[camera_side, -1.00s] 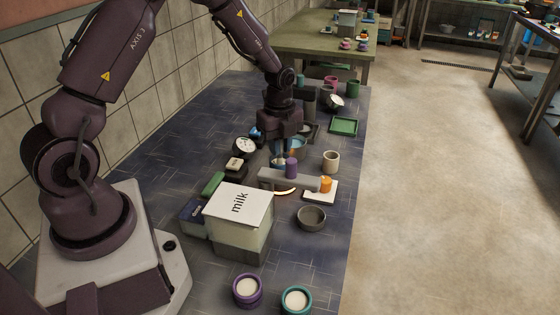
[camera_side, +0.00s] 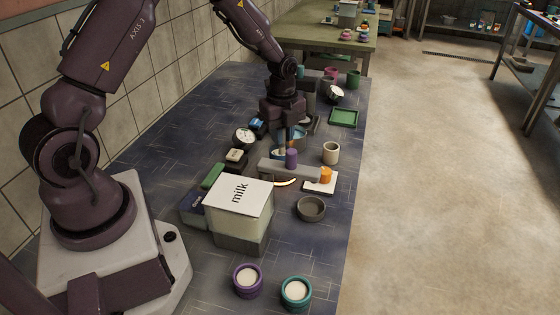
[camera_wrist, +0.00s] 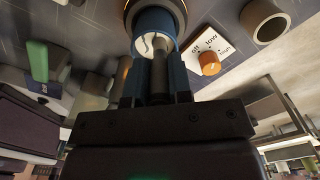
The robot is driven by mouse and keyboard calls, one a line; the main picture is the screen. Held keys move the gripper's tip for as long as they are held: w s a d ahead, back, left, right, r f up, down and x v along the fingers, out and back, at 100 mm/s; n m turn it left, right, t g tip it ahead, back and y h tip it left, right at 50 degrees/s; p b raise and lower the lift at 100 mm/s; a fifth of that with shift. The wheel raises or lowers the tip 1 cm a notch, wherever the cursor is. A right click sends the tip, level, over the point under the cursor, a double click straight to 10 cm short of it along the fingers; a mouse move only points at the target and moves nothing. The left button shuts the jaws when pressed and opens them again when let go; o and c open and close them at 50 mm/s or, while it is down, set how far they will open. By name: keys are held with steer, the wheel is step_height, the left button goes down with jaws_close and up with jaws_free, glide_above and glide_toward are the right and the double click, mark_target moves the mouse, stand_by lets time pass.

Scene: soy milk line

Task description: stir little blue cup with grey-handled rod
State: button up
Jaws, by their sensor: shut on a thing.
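My gripper (camera_wrist: 165,92) is shut on the grey-handled rod (camera_wrist: 160,68), which points toward the little blue cup (camera_wrist: 157,20). The rod's far end overlaps the cup's mouth in the wrist view; how deep it reaches is hidden. The cup's inside looks pale. In the side view my gripper (camera_side: 283,140) points down over the blue cup (camera_side: 278,153), which is partly hidden behind a grey rack (camera_side: 272,170).
A purple-handled piece (camera_side: 291,158) stands at the rack. An orange knob (camera_side: 326,175) sits on a white plate beside it, marked off, low and high. A milk box (camera_side: 238,195), a grey bowl (camera_side: 311,209) and a beige cup (camera_side: 331,153) stand near.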

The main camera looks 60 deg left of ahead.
steer(key=shift+a, duration=0.2)
steer(key=shift+s, duration=0.5)
steer(key=shift+w+d, duration=0.25)
steer(key=shift+d, duration=0.45)
steer(key=shift+w+a, duration=0.1)
steer(key=shift+w, duration=0.05)
